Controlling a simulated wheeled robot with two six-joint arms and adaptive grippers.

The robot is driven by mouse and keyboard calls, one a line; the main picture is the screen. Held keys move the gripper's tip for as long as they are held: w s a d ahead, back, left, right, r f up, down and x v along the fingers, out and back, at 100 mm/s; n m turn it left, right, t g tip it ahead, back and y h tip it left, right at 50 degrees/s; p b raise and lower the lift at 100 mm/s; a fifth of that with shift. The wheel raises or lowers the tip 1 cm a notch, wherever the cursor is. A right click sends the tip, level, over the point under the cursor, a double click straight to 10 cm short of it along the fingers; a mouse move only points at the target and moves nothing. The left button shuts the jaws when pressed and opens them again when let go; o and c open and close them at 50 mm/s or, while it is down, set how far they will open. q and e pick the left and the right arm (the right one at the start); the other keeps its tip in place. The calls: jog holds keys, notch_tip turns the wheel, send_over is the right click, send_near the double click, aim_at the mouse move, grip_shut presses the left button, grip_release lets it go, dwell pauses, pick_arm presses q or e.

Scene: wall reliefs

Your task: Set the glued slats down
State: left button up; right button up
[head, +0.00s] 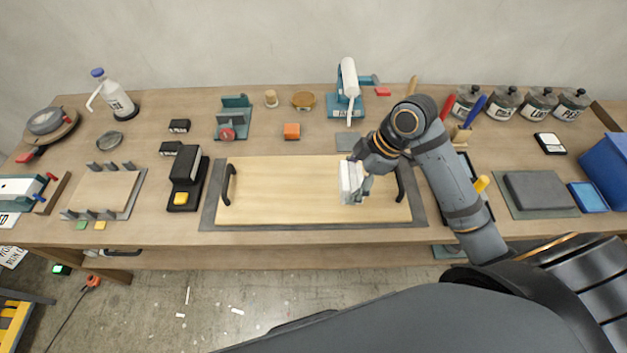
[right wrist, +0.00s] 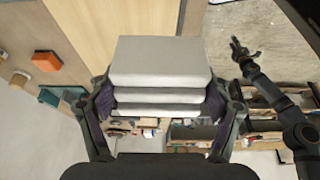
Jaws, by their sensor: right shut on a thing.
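My right gripper (head: 362,180) is shut on the glued slats (head: 350,183), a stack of pale grey-white slabs. In the right wrist view the stack (right wrist: 160,62) shows layered edges, with the two fingers of the gripper (right wrist: 164,100) pressed on its left and right sides. In the head view the stack is over the right part of the pale wooden board (head: 280,190); whether it touches the board is unclear. My left gripper (right wrist: 242,48) appears small at the upper right of the right wrist view, its jaw state unclear. It is outside the head view.
The board has black handles at its left (head: 229,184) and right (head: 400,184) ends. A black device with a yellow button (head: 185,180) stands left of it. An orange block (head: 292,131) and a teal press (head: 345,100) are behind. The board's middle is clear.

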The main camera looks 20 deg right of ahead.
jog(key=w+a+f, duration=0.2)
jog(key=w, duration=0.1)
jog(key=w+a+f+p, duration=0.1)
jog(key=w+f, duration=0.2)
jog(key=w+a+f+p, duration=0.1)
jog(key=w+a+f, duration=0.1)
jog(key=w+f, duration=0.1)
jog(key=shift+w+a, duration=0.35)
jog(key=shift+w, duration=0.25)
jog(key=shift+w+f, duration=0.15)
jog(key=shift+f, duration=0.15)
jog(key=p+x, duration=0.2)
jog(key=x, duration=0.1)
jog(key=shift+d+f, duration=0.1)
jog(key=shift+d, duration=0.2)
jog(key=shift+d+f, duration=0.1)
jog(key=shift+f, duration=0.15)
jog(key=shift+f, duration=0.1)
jog(key=o, duration=1.2)
